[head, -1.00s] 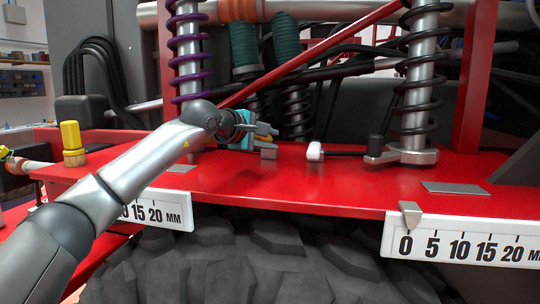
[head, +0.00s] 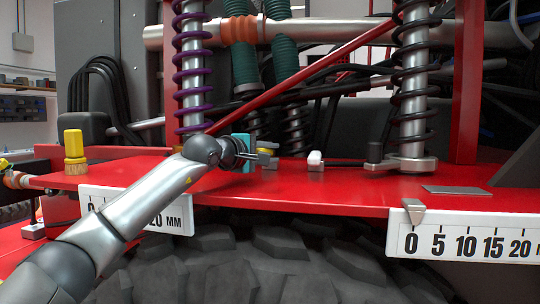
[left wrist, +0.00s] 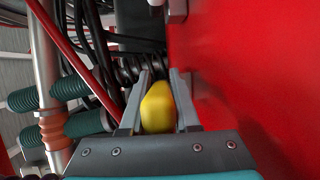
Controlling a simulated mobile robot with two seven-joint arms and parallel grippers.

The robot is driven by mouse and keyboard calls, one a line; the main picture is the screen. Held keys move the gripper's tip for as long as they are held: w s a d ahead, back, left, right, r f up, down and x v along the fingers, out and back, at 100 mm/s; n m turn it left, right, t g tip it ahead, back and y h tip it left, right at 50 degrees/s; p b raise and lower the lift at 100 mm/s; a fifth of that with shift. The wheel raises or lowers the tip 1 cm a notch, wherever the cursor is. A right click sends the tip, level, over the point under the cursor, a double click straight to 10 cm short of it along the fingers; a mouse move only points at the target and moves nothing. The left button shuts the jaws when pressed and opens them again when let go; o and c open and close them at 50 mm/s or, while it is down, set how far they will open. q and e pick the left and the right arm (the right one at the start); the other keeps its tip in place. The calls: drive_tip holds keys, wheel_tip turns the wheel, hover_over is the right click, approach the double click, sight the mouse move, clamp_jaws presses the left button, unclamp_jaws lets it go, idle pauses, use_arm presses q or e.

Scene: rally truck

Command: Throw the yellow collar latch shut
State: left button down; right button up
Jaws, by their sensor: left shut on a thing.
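My right gripper is in neither view.
A red deck (head: 330,190) lies under the latch. A white scale plate (head: 470,238) hangs on the front edge.

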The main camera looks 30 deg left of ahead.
use_arm(q)
drive_tip(key=c, duration=0.6)
unclamp_jaws()
drive_tip(key=shift+c, duration=0.2)
drive_tip(key=s+b, duration=0.1)
drive_tip(key=s, duration=0.4)
drive_tip(key=s+a+r+b, duration=0.1)
drive_tip(key=s, duration=0.4)
drive_tip(key=s+a+b, duration=0.1)
drive_tip(key=s, duration=0.4)
drive_tip(key=shift+r, duration=0.3)
